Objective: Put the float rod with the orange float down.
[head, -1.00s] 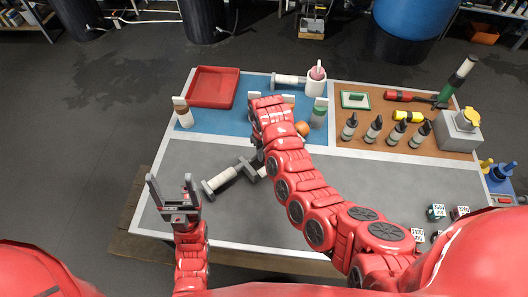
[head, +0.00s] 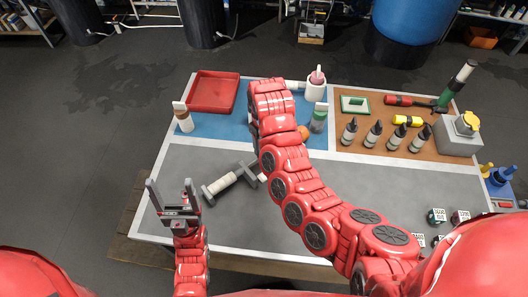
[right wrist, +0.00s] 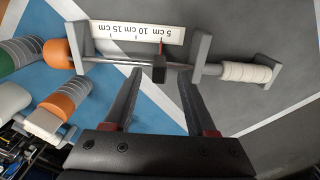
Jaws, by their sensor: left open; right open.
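The float rod (right wrist: 118,62) lies below my right fingertips in the right wrist view, with its orange float (right wrist: 57,53) at the left end. A dark block (right wrist: 158,68) sits on the rod, between the grey uprights (right wrist: 200,47) of a stand with a centimetre scale. I cannot tell exactly how the rod rests there. My right gripper (right wrist: 160,90) is open and apart from the rod. In the head view my right arm hides it and most of the rod. My left gripper (head: 170,190) is open and empty above the table's left front.
A grey-ended piece with a white cylinder (head: 228,182) lies on the grey area. Several dark bottles (head: 373,132) stand on the right. The grey front middle is largely free.

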